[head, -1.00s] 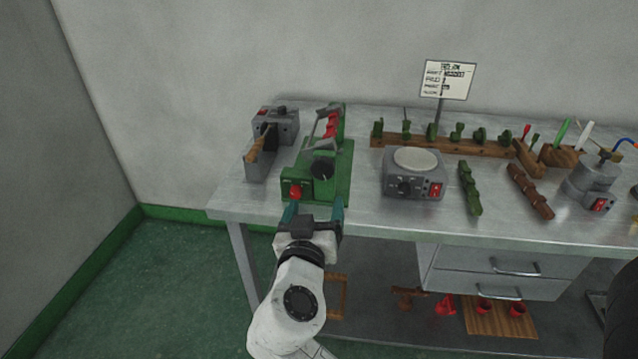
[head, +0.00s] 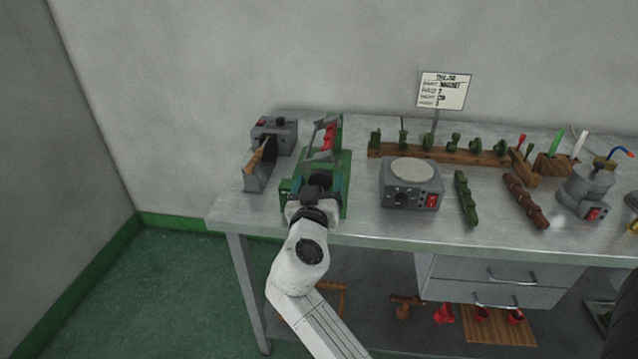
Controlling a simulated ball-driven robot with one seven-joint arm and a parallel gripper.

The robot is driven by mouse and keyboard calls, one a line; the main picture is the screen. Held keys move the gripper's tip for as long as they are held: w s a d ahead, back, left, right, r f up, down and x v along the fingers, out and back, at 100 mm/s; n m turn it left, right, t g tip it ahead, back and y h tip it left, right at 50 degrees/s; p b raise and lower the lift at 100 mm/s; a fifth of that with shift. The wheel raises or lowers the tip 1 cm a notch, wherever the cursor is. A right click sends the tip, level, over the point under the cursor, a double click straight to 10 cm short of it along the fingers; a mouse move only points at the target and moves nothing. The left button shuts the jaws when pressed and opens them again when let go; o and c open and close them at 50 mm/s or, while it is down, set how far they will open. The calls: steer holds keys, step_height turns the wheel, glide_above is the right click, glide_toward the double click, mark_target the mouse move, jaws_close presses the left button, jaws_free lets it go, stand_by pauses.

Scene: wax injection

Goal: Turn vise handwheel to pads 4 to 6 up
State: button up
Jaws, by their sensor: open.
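The green vise machine (head: 342,163) stands near the left end of the metal bench, with red pads (head: 329,137) showing at its back. Its black round handwheel (head: 320,179) shows just past my gripper, partly hidden. My gripper (head: 316,186) is open at the front of the machine, with its teal fingers one on each side of the handwheel. I cannot tell whether the fingers touch it. The red knob at the machine's front is hidden behind my gripper. Pad numbers are too small to read.
A grey device with a wooden-handled tool (head: 257,155) stands close on the left. A grey round-topped unit (head: 411,184) stands on the right, with green (head: 466,197) and brown (head: 527,195) pieces beyond it. A sign (head: 442,90) stands behind. Bare bench (head: 364,204) lies between machine and unit.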

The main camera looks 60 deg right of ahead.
steer(key=shift+c, duration=0.2)
steer(key=c, duration=1)
steer(key=m+b, duration=0.4)
steer(key=b, duration=0.5)
steer(key=shift+f, duration=0.1)
steer(key=o, duration=1)
steer(key=shift+o, duration=0.2)
steer(key=shift+s+a, duration=0.1)
